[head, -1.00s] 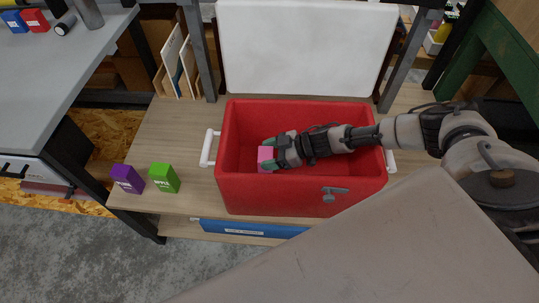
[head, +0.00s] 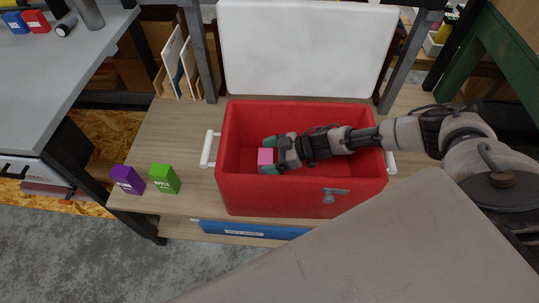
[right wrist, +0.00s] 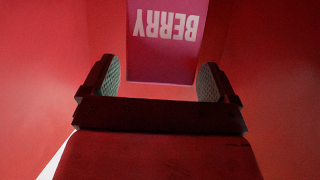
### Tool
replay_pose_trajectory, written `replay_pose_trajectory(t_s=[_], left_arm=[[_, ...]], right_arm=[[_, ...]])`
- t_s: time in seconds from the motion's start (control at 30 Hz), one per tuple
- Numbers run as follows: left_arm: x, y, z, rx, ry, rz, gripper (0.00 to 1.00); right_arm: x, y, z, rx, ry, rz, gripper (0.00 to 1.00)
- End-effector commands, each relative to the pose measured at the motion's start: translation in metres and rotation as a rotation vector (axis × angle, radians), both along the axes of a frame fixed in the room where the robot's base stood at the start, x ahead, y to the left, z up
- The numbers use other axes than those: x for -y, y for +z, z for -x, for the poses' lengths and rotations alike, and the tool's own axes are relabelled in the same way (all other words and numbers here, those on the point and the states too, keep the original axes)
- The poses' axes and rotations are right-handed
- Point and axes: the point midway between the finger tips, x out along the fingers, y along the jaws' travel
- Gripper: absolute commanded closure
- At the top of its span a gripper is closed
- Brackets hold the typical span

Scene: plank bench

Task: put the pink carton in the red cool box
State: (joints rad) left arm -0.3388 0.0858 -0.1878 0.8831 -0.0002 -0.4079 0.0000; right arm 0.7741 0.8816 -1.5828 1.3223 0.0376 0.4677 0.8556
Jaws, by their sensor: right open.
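The pink carton (head: 266,157) is inside the red cool box (head: 290,193), towards its left end. In the right wrist view the carton (right wrist: 163,45) shows the upside-down word "BERRY" and lies just beyond the fingertips. My right gripper (head: 268,155) reaches into the cool box from the right. In the right wrist view its two fingers (right wrist: 160,82) are apart, with a gap between them and the carton. The cool box's white lid (head: 305,48) stands open at the back. Whether the carton rests on the box floor is hidden. My left gripper is not in view.
A purple carton (head: 127,179) and a green carton (head: 163,178) stand on the plank bench (head: 180,130) left of the cool box. A grey table (head: 60,75) is at the left. The bench behind the small cartons is clear.

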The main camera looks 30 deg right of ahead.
Motion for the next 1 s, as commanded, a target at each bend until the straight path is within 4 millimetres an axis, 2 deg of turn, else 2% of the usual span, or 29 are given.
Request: replay_pose_trajectory(t_s=[0.2, 0.43, 0.87, 1.0], left_arm=[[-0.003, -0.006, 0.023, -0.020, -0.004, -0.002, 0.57], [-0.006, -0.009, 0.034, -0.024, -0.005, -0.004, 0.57], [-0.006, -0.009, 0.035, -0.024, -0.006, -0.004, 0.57], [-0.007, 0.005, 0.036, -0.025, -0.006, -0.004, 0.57]], right_arm=[[0.029, 0.017, 0.015, 0.000, -0.002, 0.001, 0.11], [0.054, 0.031, 0.029, 0.000, -0.002, 0.001, 0.11], [0.059, 0.035, 0.032, 0.001, 0.000, 0.000, 0.11], [0.059, 0.049, 0.032, 0.001, 0.000, 0.000, 0.11]])
